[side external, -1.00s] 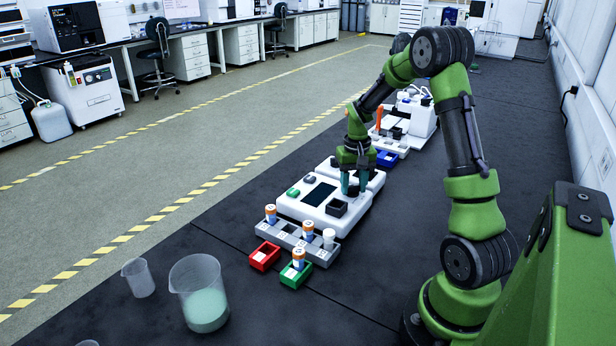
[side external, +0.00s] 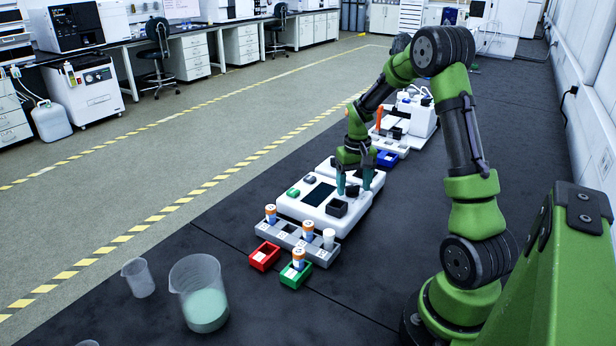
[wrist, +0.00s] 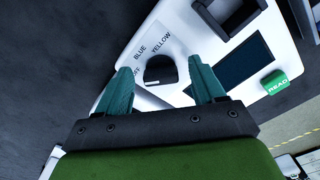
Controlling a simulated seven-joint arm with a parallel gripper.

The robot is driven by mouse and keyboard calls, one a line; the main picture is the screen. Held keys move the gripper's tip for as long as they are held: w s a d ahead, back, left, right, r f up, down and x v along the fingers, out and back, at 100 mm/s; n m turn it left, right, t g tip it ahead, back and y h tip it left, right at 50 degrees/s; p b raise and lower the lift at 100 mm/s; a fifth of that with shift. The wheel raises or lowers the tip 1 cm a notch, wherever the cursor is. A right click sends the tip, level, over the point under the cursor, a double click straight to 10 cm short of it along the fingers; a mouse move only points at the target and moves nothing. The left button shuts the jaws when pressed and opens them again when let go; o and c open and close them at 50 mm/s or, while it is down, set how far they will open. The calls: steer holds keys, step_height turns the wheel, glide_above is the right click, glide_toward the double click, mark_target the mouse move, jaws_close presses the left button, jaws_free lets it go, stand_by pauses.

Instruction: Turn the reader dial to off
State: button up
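The reader (side external: 288,208) is a white box with a dark screen (side external: 319,195). Its dial (wrist: 160,69) is a black round knob, also visible in the side view (side external: 352,190). In the wrist view the labels BLUE and YELLOW show above the knob, and a partly covered label, seemingly OFF, lies to its left. A pale line crosses the knob's lower part; I cannot tell which label it marks. My gripper (wrist: 163,65) is open, with one teal finger on each side of the knob and visible gaps between. In the side view my gripper (side external: 354,181) is over the dial end.
A green READ button (wrist: 276,83) and a black square well (side external: 336,207) are on the reader. A grey rack (side external: 290,237) with orange-capped vials stands in front, beside red (side external: 264,256) and green (side external: 296,274) trays. Beakers (side external: 200,293) stand at the front left.

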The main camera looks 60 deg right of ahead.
mark_target(353, 186)
step_height(353, 186, up, 17)
stand_by(0.7)
steer(key=s+a+n+t+y, duration=0.1)
steer(key=s+a+n+t, duration=0.1)
steer(key=a, duration=1.2)
steer(key=s+a+r+n+t+y, duration=0.1)
steer(key=s+a+t, duration=0.4)
steer(key=a, duration=0.9)
steer(key=shift+s+a+r+n, duration=0.25)
steer(key=shift+s+n, duration=0.15)
steer(key=shift+s, duration=0.7)
